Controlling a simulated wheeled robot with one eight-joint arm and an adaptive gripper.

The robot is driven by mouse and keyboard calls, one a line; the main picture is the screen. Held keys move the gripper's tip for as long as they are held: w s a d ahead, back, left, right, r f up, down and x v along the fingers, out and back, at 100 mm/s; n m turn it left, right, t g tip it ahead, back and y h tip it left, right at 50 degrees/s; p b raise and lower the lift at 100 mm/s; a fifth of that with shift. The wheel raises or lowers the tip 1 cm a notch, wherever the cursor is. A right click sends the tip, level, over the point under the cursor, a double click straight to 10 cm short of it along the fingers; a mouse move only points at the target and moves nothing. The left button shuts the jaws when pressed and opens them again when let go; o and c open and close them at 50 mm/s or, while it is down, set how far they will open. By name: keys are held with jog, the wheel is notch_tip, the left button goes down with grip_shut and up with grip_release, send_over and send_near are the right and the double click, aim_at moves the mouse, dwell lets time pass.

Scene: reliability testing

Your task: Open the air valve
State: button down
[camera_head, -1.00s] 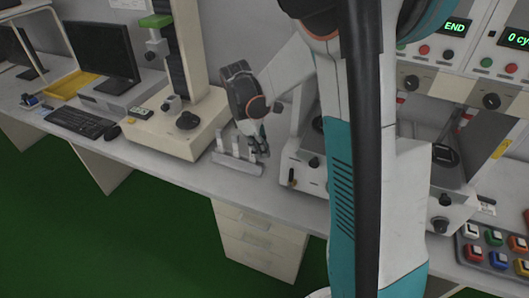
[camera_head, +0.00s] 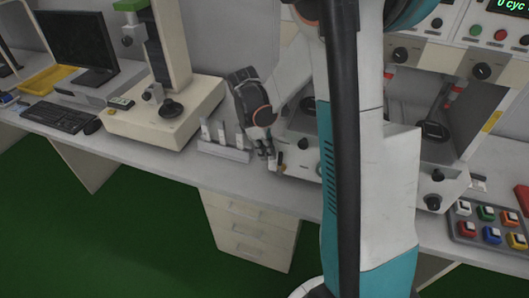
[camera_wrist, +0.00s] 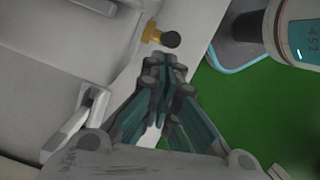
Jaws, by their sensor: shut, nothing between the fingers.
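The air valve, a small brass-yellow fitting with a black round knob, shows in the wrist view (camera_wrist: 167,38) just beyond my fingertips. In the head view the valve (camera_head: 280,160) is on the front of the white machine, beside my fingers and partly hidden by them. My gripper (camera_head: 267,154) points down at the bench edge, right of the small white rack. In the wrist view my gripper (camera_wrist: 165,65) is shut and empty, its tips close to the valve. I cannot tell whether they touch it.
The white rack with upright pieces (camera_head: 222,153) stands just left of my gripper. A cream test stand (camera_head: 160,125) is further left, with a keyboard (camera_head: 55,115) and monitor beyond. A button box (camera_head: 490,225) lies at the right. The green floor is clear.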

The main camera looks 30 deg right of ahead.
jog(key=shift+s+d+r+t+y+p, duration=0.2)
jog(key=shift+s+d+t+y+p, duration=0.1)
jog(key=shift+s+d, duration=0.15)
jog(key=shift+s+d+r+t+y+p, duration=0.2)
jog(key=shift+s+d+t+p, duration=0.1)
jog(key=shift+s, duration=0.2)
jog(key=w+a+r+p, duration=0.2)
jog(key=a+r+p, duration=0.1)
jog(key=r, duration=0.8)
jog(key=shift+a+p, duration=0.2)
jog(key=shift+p, duration=0.45)
jog(key=shift+w, duration=0.1)
